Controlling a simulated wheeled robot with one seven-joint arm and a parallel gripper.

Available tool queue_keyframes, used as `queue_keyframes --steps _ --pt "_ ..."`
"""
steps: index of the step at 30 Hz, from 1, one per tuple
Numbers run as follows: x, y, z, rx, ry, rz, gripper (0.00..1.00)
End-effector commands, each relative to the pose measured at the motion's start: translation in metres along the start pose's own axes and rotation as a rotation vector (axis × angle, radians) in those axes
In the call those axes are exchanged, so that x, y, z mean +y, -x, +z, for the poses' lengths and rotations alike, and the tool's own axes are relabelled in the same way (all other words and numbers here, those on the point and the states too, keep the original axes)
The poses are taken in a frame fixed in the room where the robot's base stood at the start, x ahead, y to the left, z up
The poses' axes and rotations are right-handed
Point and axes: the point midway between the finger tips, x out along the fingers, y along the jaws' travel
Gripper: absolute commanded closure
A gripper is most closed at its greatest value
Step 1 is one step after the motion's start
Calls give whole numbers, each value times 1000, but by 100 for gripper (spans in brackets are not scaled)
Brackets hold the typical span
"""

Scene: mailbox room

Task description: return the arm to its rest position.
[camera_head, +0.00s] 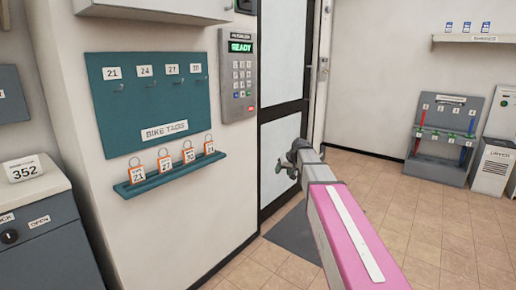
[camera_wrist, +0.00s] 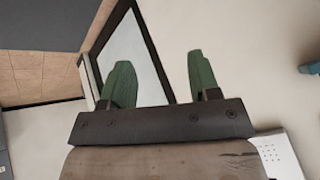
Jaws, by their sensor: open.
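My arm (camera_head: 345,235), pink with a white strip, reaches forward from the bottom right of the head view. My gripper (camera_head: 292,158) is at its far end, in front of the glazed door, apart from the wall board on its left. In the wrist view my gripper (camera_wrist: 161,80) shows two green fingers spread wide with nothing between them. The door glass and pale wall lie beyond them.
A teal bike tags board (camera_head: 150,105) and a shelf (camera_head: 170,175) with several orange tags are on the left wall. A keypad (camera_head: 238,75) reads READY. A grey cabinet (camera_head: 45,230) stands at lower left. The tiled floor (camera_head: 425,215) at right is clear.

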Motion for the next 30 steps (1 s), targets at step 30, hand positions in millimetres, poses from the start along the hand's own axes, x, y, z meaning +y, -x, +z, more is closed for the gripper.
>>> queue_keyframes --steps 30 --pt "26 -25 389 -458 -220 345 44"
